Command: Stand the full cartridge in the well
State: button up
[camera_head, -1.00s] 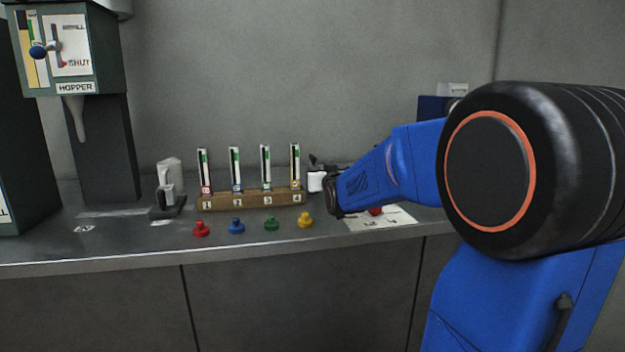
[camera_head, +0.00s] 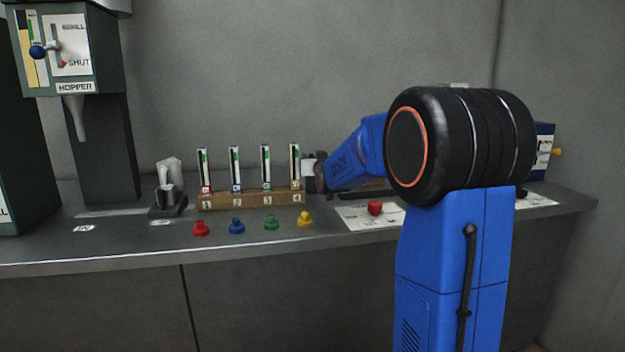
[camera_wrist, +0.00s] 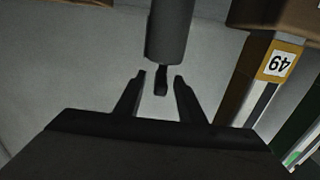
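Four upright cartridges stand in a wooden rack (camera_head: 250,201), marked red (camera_head: 204,170), blue (camera_head: 235,168), green (camera_head: 266,167) and yellow (camera_head: 295,166). Their strips show dark and green parts, too small to tell which is full. My gripper (camera_wrist: 160,77) is open in the wrist view. The dark tip of a grey cylinder (camera_wrist: 169,32) shows between its fingers, with gaps on both sides. A yellow-labelled piece (camera_wrist: 279,62) is to the right there. In the head view my gripper end is beside the rack's right end, its fingers unclear. I cannot tell which thing is the well.
Red (camera_head: 201,229), blue (camera_head: 237,226), green (camera_head: 271,222) and yellow (camera_head: 305,219) knobs stand before the rack. A dark stand (camera_head: 168,208) with grey pieces is left of it. The hopper (camera_head: 75,60) is far left. A red piece (camera_head: 375,208) lies on a white sheet (camera_head: 350,221).

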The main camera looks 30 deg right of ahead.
jog(key=shift+w+d, duration=0.1)
jog(key=shift+w, duration=0.2)
grip_shut()
dwell(1.3)
